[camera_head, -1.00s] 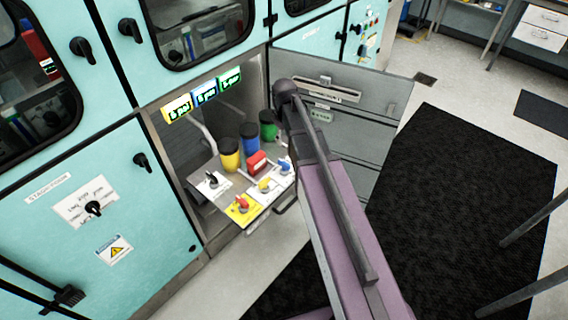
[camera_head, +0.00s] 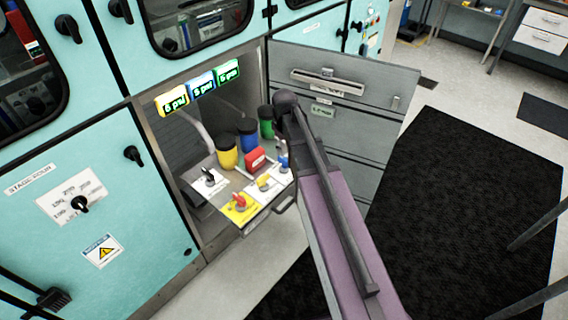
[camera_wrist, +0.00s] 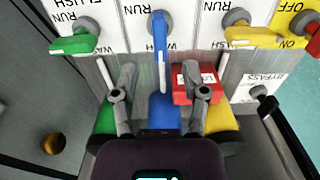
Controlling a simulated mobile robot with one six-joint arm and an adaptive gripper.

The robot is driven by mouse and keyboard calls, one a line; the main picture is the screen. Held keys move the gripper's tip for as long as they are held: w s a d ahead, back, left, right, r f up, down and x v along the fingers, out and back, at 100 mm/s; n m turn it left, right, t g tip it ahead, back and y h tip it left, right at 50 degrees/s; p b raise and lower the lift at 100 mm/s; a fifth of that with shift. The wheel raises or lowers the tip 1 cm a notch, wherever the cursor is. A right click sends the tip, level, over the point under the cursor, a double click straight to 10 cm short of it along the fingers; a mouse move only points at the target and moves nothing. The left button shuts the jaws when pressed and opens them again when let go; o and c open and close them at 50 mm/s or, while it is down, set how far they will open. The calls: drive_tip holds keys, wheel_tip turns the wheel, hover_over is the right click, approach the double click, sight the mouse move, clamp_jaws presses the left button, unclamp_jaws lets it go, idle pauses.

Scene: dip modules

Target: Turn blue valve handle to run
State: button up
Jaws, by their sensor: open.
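The blue valve handle (camera_wrist: 159,40) stands out from a white label panel in the wrist view, pointing down the picture. Upside-down RUN lettering is to the left of its pivot, with partly hidden WASH lettering lower down. It shows small in the head view (camera_head: 284,162) on the right of the valve panel. My gripper (camera_wrist: 160,72) is open, its fingertips apart on either side of the handle's lower end in the picture. I see no contact; the depth between them is unclear. In the head view my arm hides the gripper.
A green handle (camera_wrist: 75,44) and a yellow handle (camera_wrist: 254,36) flank the blue one. Yellow, blue (camera_head: 247,135) and green containers and a red box (camera_head: 255,159) stand behind the panel. An open grey cabinet door (camera_head: 345,100) is to the right.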

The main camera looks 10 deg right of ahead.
sight(284, 158)
drive_tip(key=shift+f+b, duration=2.75)
drive_tip(key=shift+f, duration=0.35)
clamp_jaws()
